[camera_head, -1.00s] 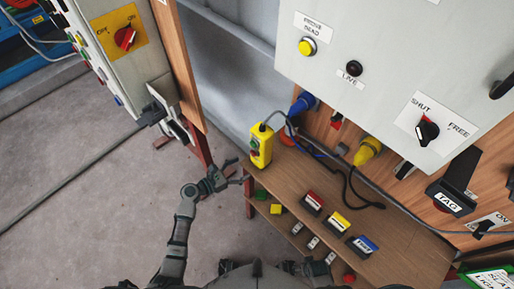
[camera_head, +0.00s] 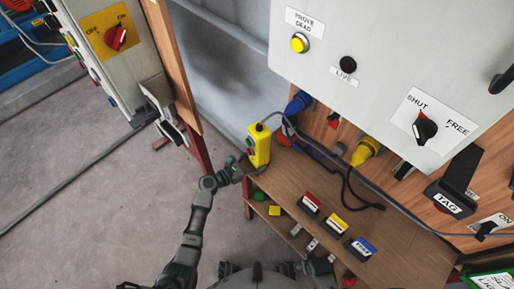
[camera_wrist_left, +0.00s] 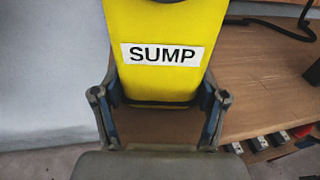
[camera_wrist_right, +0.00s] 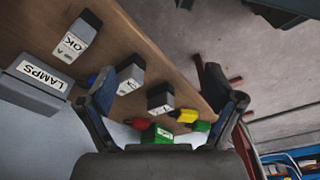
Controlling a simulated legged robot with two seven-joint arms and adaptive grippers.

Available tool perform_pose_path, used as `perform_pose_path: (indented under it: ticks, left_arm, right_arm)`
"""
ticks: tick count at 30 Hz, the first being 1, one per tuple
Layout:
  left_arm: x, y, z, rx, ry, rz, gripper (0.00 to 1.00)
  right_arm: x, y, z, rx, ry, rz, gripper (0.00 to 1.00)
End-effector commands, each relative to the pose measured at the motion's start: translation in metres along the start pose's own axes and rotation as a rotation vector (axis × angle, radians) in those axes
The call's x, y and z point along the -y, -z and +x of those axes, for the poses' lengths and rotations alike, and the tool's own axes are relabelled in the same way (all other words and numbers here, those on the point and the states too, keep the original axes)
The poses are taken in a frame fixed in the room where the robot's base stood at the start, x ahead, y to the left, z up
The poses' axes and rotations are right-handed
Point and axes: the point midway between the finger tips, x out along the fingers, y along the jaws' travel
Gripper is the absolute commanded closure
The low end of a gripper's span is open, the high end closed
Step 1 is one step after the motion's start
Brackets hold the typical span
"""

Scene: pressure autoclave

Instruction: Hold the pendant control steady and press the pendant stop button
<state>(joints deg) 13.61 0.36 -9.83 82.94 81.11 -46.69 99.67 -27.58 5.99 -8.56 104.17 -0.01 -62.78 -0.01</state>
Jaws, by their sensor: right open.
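The yellow pendant control (camera_head: 262,146) is upright at the left end of the wooden shelf, with a dark top and a cable. A green button (camera_head: 249,142) shows on its left face; I cannot make out the stop button. In the left wrist view the pendant's "SUMP" label (camera_wrist_left: 163,55) faces me. My left gripper (camera_head: 243,168) is at the pendant's lower part. Its fingers (camera_wrist_left: 160,98) flank the yellow body closely; whether they press on it is unclear. My right gripper (camera_wrist_right: 162,80) is open and empty, away from the pendant.
The wooden shelf (camera_head: 290,182) carries red, yellow and blue labelled blocks (camera_head: 335,223). A blue plug (camera_head: 298,103) and a yellow plug (camera_head: 366,151) sit in the back panel behind it. A grey panel (camera_head: 390,60) overhangs on the right. Open floor (camera_head: 90,190) lies left.

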Motion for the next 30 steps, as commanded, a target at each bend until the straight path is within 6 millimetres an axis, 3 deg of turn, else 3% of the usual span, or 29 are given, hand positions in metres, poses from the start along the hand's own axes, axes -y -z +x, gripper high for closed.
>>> perform_pose_path:
  ticks: [4,15,30]
  left_arm:
    - [-0.0014,0.0001,-0.0022,0.003,0.0,-0.002,0.47]
    - [-0.0021,0.0001,-0.0032,0.004,0.0,-0.003,0.47]
    - [-0.0013,0.0001,-0.0022,0.003,0.0,-0.002,0.47]
  right_arm:
    - [-0.0005,-0.0001,0.0001,0.0,-0.001,0.0,0.09]
    - [-0.0009,-0.0001,0.0001,0.0,-0.001,0.0,1.0]
    - [-0.0007,0.0,0.0002,0.0,-0.001,0.0,1.0]
